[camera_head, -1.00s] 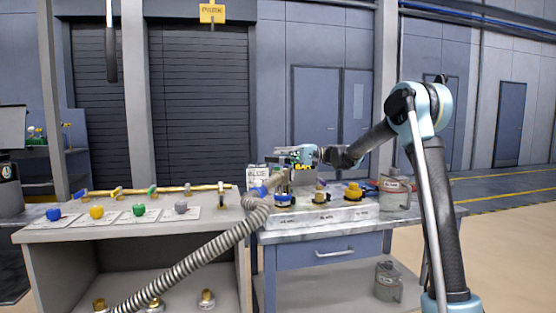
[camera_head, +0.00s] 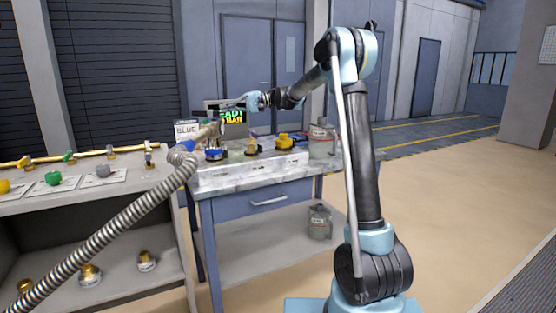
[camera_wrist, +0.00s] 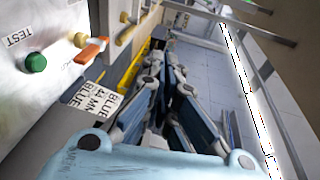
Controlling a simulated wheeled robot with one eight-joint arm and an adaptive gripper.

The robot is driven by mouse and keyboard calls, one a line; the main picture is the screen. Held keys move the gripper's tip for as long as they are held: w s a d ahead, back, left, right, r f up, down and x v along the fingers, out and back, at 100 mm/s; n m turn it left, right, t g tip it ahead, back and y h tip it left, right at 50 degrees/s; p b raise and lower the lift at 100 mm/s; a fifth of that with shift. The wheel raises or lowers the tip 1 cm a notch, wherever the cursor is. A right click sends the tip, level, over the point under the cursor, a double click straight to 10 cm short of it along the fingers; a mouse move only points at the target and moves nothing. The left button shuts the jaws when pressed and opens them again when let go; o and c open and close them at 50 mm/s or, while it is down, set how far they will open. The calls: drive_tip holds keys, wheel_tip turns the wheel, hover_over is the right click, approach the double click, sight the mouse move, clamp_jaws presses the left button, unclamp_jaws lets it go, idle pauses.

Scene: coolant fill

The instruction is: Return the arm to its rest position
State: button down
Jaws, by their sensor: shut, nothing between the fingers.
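My arm stands at the right of the head view on its light-blue base, bent over toward the bench. My gripper (camera_head: 228,105) reaches left, in front of the display (camera_head: 232,115) at the back of the bench. In the wrist view my gripper (camera_wrist: 166,68) has its fingers together with nothing held. It is apart from the BLUE 44 MM card (camera_wrist: 94,102) and the green TEST button (camera_wrist: 36,62), which lie to its left. The grey corrugated hose (camera_head: 110,230) runs up to a blue collar (camera_head: 184,147) at the bench's left edge.
The bench (camera_head: 270,175) carries yellow fittings (camera_head: 284,142) and a grey canister (camera_head: 321,138); another canister (camera_head: 319,221) is on its lower shelf. A side table (camera_head: 90,198) with coloured caps stands at left. Open floor (camera_head: 455,190) lies to the right.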

drive_tip(key=s+d+f+m+t+h, duration=0.1)
drive_tip(key=s+d+f+t+h, duration=0.3)
drive_tip(key=s+d, duration=0.65)
drive_tip(key=s+d+f+m+t+h, duration=0.1)
drive_tip(key=s+d+f+h, duration=0.2)
drive_tip(key=s+d+f, duration=0.6)
drive_tip(key=s+d+f+t+h, duration=0.1)
drive_tip(key=s+d+f+h, duration=0.3)
drive_tip(key=s+d+f, duration=0.6)
drive_tip(key=s+d+f+m+t+h, duration=0.1)
drive_tip(key=s+d+f+h, duration=0.3)
drive_tip(key=s+d+f, duration=0.5)
drive_tip(key=s+d, duration=0.3)
drive_tip(key=d, duration=0.3)
drive_tip(key=shift+s+d+f+m, duration=0.15)
drive_tip(key=shift+d+f+m, duration=0.15)
drive_tip(key=shift+d+f, duration=0.1)
drive_tip(key=shift+w+f, duration=0.2)
drive_tip(key=shift+w, duration=0.25)
